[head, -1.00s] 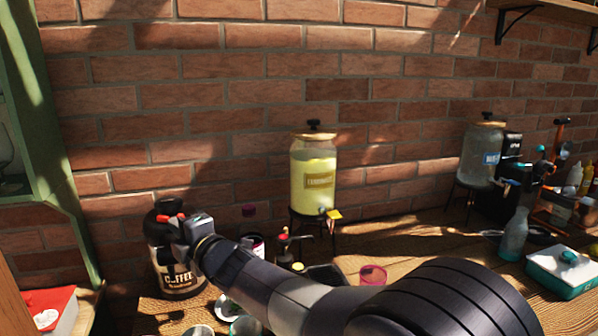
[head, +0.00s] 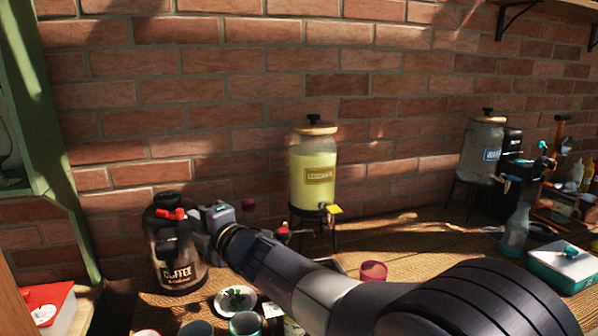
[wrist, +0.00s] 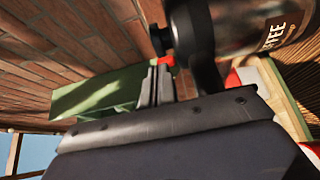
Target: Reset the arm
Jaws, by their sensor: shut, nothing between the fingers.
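My gripper (head: 192,222) is in front of the upper part of the coffee dispenser (head: 182,270) at the left of the head view. It is shut and empty. My arm reaches to it from the lower right. The shut fingers show in the wrist view (wrist: 156,86), close to a small red part (wrist: 167,61). A red handle (head: 170,213) shows at the dispenser's upper front, just left of the fingers. I cannot tell whether the fingers touch it. The dispenser stands upright and also fills the top right of the wrist view (wrist: 240,30).
A lemonade dispenser (head: 314,180) stands behind my arm, with a pink cup (head: 373,271) nearer. A small plate with green leaves (head: 222,305) and several cups are below the gripper. A water dispenser (head: 480,150), a bottle (head: 515,232) and a teal-white box (head: 562,268) are at right. A brick wall closes the back.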

